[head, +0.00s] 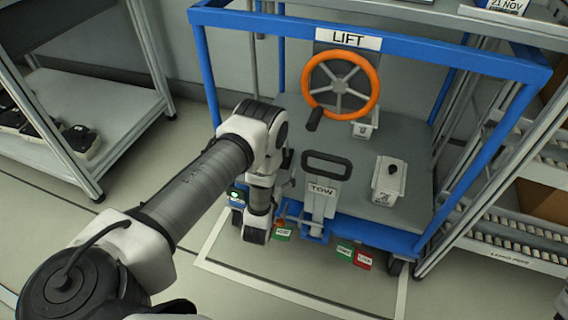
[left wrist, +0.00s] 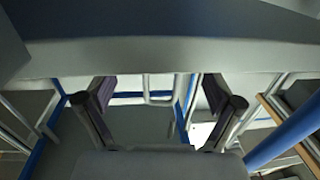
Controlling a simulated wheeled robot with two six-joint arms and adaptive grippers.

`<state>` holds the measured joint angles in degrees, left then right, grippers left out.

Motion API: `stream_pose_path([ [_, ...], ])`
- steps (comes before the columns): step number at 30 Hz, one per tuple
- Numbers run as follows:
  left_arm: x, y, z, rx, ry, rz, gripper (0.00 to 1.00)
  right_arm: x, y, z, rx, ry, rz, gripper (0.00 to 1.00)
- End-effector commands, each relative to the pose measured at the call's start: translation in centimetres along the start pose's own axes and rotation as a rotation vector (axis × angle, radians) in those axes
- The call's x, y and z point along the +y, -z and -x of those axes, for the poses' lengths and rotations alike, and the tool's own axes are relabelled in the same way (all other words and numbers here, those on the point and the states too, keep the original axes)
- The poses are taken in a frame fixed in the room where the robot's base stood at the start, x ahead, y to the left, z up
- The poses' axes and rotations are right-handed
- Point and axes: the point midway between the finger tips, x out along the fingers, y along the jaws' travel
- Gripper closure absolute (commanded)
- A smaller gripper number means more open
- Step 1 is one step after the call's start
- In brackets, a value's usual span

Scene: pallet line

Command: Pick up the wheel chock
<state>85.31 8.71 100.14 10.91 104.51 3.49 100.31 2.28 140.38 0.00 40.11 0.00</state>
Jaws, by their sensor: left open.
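I cannot make out a wheel chock for certain in either view. A small orange-red piece (head: 278,223) shows low beside my left wrist, at the front of the blue cart, but it is too small to identify. My left arm reaches to the cart's front left corner. My left gripper (left wrist: 160,103) shows in the left wrist view with its two dark fingers apart and nothing seen between them. In the head view its fingers are hard to make out against the wrist and cart. My right gripper is in neither view.
The blue-framed cart (head: 460,55) carries an orange wheel (head: 374,95) under a LIFT sign. A TOW handle (head: 327,163) stands at its front edge. Green (head: 344,254) and red (head: 363,261) tags hang low. Shelving (head: 120,110) stands left; roller racks (head: 510,233) stand right.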

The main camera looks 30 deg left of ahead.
Motion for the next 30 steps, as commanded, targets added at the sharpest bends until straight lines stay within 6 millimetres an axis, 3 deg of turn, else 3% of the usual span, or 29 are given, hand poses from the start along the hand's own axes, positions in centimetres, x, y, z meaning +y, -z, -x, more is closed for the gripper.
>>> stream_pose_path([
  [9, -0.4, -0.1, -5.1, 0.002, 0.001, 0.001, 0.08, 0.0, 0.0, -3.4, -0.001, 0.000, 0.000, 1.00],
  [17, -0.3, 0.2, -5.8, -0.002, 0.000, 0.000, 0.08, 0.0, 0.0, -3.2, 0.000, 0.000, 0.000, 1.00],
  [21, -0.3, 0.2, -5.8, -0.002, 0.000, 0.000, 0.54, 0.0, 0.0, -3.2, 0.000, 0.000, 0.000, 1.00],
  [24, -0.3, 0.2, -5.8, -0.002, 0.000, 0.000, 0.83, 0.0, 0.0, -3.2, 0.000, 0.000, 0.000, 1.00],
  [30, -0.3, 0.3, -5.8, -0.001, 0.000, 0.000, 0.83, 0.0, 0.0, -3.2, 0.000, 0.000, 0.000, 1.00],
])
